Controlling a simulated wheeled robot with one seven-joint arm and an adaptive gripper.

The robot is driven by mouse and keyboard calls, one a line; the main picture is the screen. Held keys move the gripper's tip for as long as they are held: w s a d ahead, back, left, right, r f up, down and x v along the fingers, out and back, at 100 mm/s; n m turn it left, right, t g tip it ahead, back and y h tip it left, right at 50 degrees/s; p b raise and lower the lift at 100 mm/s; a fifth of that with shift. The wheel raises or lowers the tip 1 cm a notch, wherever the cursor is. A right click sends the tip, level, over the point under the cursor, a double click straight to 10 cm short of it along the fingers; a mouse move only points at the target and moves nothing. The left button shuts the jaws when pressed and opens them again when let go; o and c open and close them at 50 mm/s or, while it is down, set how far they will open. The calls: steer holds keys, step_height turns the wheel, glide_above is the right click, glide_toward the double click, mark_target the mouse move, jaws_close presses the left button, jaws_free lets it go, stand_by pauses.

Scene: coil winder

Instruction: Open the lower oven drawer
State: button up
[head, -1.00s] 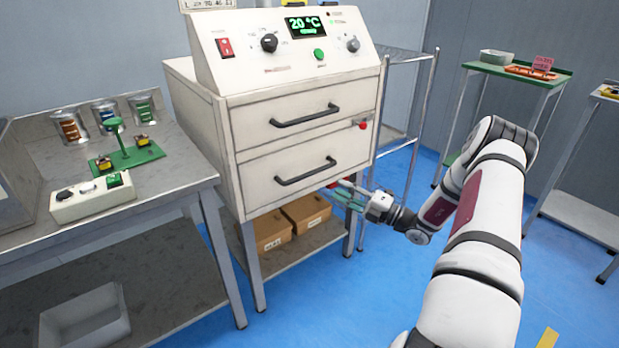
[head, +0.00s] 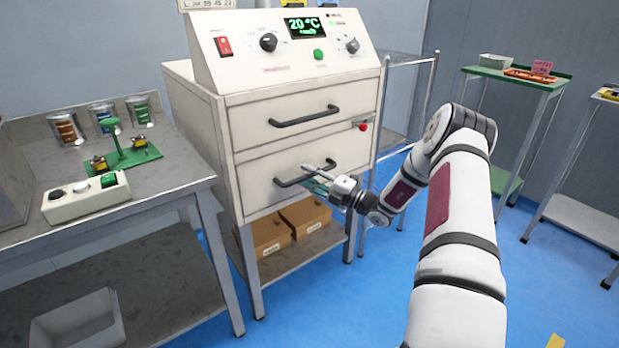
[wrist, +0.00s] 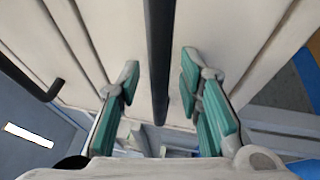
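The cream oven has two drawers, one above the other. The lower drawer (head: 262,190) is closed flush with the front and has a black bar handle (head: 289,182). My gripper (head: 312,179) is at the right part of this handle. In the wrist view the gripper (wrist: 160,95) is open, with a green-padded finger on each side of the dark handle bar (wrist: 160,50). A gap shows between the bar and both fingers.
The upper drawer (head: 285,130) is closed, with its own handle (head: 304,117) and a red knob (head: 363,127) at its lower right. Cardboard boxes (head: 305,216) sit on the shelf below. A grey workbench (head: 130,205) stands close at the left. Blue floor (head: 380,290) is clear in front.

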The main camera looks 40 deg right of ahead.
jaws_close()
steer(key=shift+s, duration=0.1)
steer(key=s+d+p, duration=0.1)
steer(key=s+p, duration=1)
steer(key=s, duration=2.2)
jaws_free()
steer(key=shift+w, duration=0.1)
steer(key=v, duration=1.2)
